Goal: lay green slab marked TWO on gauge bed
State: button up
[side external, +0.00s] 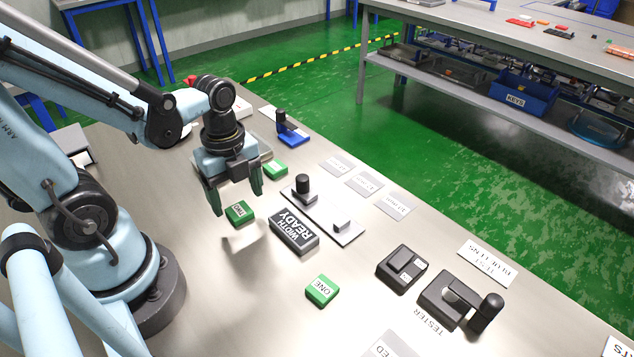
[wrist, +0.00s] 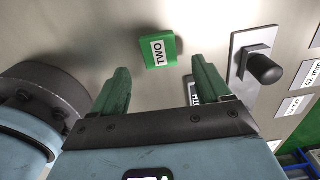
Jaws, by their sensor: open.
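The green slab marked TWO (side external: 240,212) lies on the steel table; it also shows in the wrist view (wrist: 171,49), just beyond the fingertips. My gripper (side external: 236,196) is open and empty, with its green fingers pointing down above and near this slab. In the wrist view the gripper (wrist: 159,76) has its fingers well apart, the slab lying between their lines. The gauge bed looks to be the light grey plate (side external: 322,215) with a black knob and a small block, right of the slab; it shows in the wrist view (wrist: 239,45).
A dark WIDTH READY display (side external: 293,232) stands between the slab and the plate. Green slab ONE (side external: 322,291) lies nearer the camera; another green slab (side external: 275,169) lies behind my gripper. A black tester (side external: 450,298), a dark block (side external: 402,268) and a blue fixture (side external: 292,134) stand around.

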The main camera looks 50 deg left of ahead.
aim_at(240, 212)
jog(key=shift+f, duration=1.85)
jog(key=c, duration=1.2)
jog(key=shift+r, duration=0.2)
